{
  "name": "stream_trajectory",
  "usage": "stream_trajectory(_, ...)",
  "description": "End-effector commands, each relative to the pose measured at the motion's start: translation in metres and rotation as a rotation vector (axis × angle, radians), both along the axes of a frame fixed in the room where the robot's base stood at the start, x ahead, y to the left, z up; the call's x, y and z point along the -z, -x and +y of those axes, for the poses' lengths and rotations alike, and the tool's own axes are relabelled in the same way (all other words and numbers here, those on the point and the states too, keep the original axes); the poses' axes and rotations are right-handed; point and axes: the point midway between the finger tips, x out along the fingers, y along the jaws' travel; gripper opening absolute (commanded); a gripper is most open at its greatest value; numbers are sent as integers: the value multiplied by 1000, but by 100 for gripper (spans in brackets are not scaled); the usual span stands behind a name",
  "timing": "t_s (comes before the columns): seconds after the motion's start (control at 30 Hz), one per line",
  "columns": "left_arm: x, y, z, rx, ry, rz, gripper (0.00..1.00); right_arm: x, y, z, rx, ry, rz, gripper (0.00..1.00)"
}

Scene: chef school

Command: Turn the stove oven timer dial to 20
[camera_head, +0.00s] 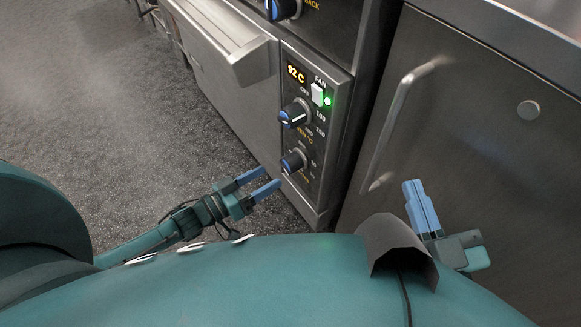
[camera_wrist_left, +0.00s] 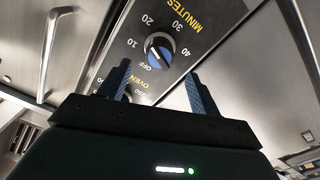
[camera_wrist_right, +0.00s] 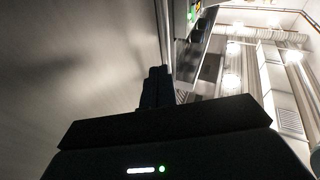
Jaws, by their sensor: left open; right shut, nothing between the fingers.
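The timer dial (camera_head: 292,162) is the lower blue-and-black knob on the oven's control panel. In the left wrist view the timer dial (camera_wrist_left: 158,50) shows close up, with OFF, 10, 20, 30, 40 and MINUTES around it. Its pale mark seems to lie on the OFF side. My left gripper (camera_head: 265,178) is open and empty, just left of and below the dial, apart from it. In its wrist view the two fingers (camera_wrist_left: 157,74) stand either side below the dial. My right gripper (camera_head: 413,184) is shut and empty by the steel door at the right; its wrist view shows the closed fingers (camera_wrist_right: 157,72).
Above the timer is a temperature knob (camera_head: 295,113), a fan switch (camera_head: 318,94) and a display (camera_head: 296,73) reading about 92 C. An oven handle (camera_head: 250,60) juts out at upper left. A door handle (camera_head: 392,125) lies right of the panel. The floor (camera_head: 110,110) at left is clear.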

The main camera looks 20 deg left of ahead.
Motion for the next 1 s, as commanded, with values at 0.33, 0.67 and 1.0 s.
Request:
stream_trajectory(0.33, 2, -50, -39, 0, 1, -2, 63, -1, 0, 3, -26, -55, -9, 0)
stream_trajectory(0.67, 0, -60, -47, 0, -2, 0, 63, -7, 0, 4, -39, -62, -18, 0)
stream_trajectory(1.0, 0, -60, -47, 0, -1, 0, 47, -7, 0, 4, -39, -64, -21, 0)
